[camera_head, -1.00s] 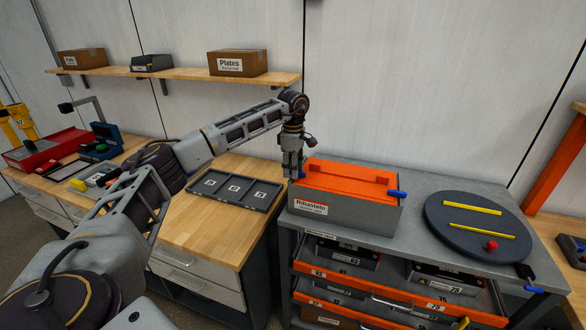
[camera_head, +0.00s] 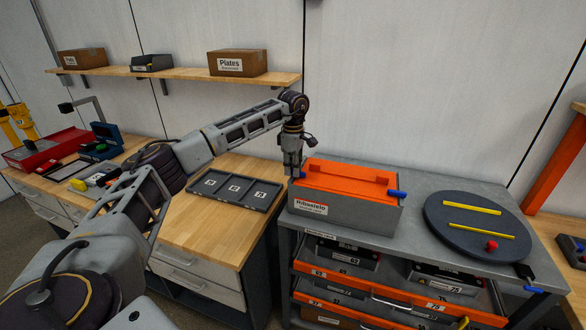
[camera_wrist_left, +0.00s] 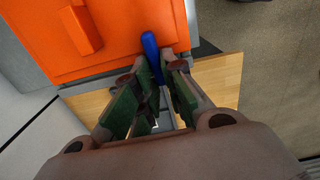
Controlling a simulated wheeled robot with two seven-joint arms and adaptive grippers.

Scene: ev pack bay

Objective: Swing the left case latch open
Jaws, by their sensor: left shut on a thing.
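The case has a grey body (camera_head: 346,212) and an orange lid (camera_head: 345,178), and it stands on the grey bench with its lid down. Its left latch (camera_wrist_left: 151,52) is a blue lever at the case's side in the left wrist view. My left gripper (camera_head: 293,173) points down at the left end of the case. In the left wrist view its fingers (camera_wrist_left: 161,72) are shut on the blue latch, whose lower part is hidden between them. The right latch (camera_head: 397,195), also blue, sticks out at the case's right end. My right gripper is not in view.
A dark round disc (camera_head: 470,250) with yellow bars and a red knob (camera_head: 492,245) lies right of the case. A grey compartment tray (camera_head: 262,207) lies on the wooden bench to the left. Orange-fronted drawers (camera_head: 335,278) stand open below the case.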

